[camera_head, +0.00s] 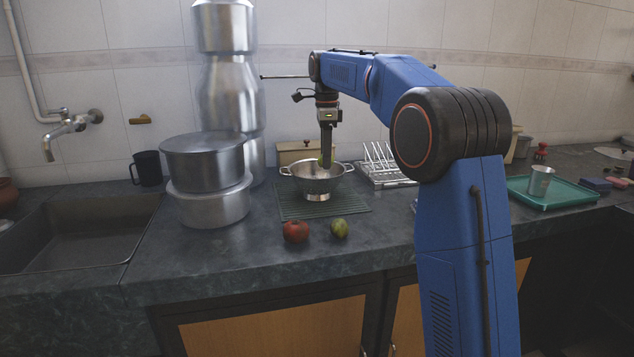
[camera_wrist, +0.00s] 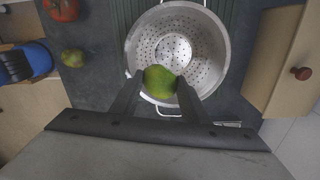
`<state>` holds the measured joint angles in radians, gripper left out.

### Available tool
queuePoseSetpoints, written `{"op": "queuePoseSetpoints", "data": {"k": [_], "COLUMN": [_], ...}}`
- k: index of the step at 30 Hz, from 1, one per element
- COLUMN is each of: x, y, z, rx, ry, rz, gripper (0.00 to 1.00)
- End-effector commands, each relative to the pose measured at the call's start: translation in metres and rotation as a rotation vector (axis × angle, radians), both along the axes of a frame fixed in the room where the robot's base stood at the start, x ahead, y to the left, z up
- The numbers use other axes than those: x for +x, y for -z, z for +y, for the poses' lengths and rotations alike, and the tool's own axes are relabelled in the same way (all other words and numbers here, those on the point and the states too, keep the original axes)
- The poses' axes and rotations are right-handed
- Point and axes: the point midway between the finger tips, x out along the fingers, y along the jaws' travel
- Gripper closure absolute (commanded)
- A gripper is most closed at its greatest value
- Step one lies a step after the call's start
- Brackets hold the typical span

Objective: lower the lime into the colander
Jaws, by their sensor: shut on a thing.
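The steel colander (camera_head: 318,185) stands on a dark ribbed mat on the counter. In the wrist view the colander (camera_wrist: 208,50) shows its open, perforated bowl. My gripper (camera_head: 325,156) points down over the colander. It is shut on the green lime (camera_wrist: 160,80), which sits between the two fingertips in the wrist view. From the wrist the lime overlaps the near side of the bowl. In the head view the lime (camera_head: 325,162) is small and close to rim height; its exact height is hard to tell.
A red fruit (camera_head: 296,231) and another green fruit (camera_head: 340,228) lie in front of the ribbed mat (camera_head: 350,205). Stacked steel pots (camera_head: 205,160) stand to the left. A wooden box (camera_head: 293,152) is behind the colander, and a wire rack (camera_head: 380,168) is to its right.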

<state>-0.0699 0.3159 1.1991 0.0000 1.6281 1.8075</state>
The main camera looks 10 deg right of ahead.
Motion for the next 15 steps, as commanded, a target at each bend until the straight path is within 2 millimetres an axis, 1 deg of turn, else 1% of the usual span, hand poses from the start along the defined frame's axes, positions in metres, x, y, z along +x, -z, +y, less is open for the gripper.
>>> {"op": "queuePoseSetpoints", "data": {"k": [15], "x": [-0.001], "y": [0.021], "z": [0.000], "rx": [0.000], "ry": [0.000], "rz": [0.002], "gripper": [0.81]}}
